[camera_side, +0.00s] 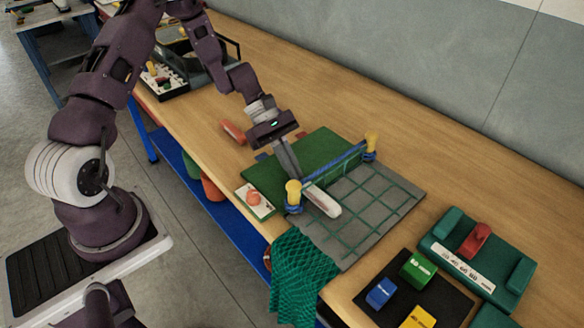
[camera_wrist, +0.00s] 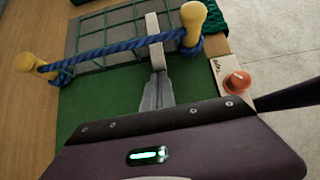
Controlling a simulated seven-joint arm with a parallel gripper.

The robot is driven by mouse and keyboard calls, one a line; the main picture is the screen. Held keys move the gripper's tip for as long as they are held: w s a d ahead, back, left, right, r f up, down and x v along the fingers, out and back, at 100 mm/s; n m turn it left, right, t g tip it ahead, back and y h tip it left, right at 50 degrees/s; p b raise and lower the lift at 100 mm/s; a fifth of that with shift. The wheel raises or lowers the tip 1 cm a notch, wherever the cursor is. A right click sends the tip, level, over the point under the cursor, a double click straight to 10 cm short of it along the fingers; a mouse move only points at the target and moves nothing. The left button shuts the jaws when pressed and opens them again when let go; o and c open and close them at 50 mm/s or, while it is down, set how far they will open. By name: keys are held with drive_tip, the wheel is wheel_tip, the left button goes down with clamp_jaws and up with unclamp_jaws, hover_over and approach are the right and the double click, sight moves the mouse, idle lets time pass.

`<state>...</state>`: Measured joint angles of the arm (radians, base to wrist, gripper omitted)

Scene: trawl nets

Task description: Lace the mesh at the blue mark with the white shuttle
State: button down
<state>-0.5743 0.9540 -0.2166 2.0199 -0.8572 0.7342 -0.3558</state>
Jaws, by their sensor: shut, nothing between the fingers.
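The white shuttle (camera_side: 322,201) lies across the near edge of the grey mesh panel (camera_side: 375,222), beside the blue rope (camera_side: 335,170) strung between two yellow posts. It also shows in the wrist view (camera_wrist: 154,27), crossing the line of the rope; I cannot tell whether it passes under or over. My gripper (camera_side: 294,177) points down over the green board, at the shuttle's near end. In the wrist view, my gripper (camera_wrist: 159,74) has its fingers together, empty, in line with the shuttle; contact is unclear. I cannot make out a distinct blue mark on the mesh.
Yellow posts (camera_side: 293,192) (camera_side: 371,142) stand at the rope's ends. A card with an orange knob (camera_side: 254,198) lies left of the board. Green netting (camera_side: 302,280) hangs over the table edge. A black tray (camera_side: 440,296) with coloured blocks and a green fixture (camera_side: 498,278) sit at right.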

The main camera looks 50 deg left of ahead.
sight(319, 198)
drive_tip(key=shift+d, duration=1.05)
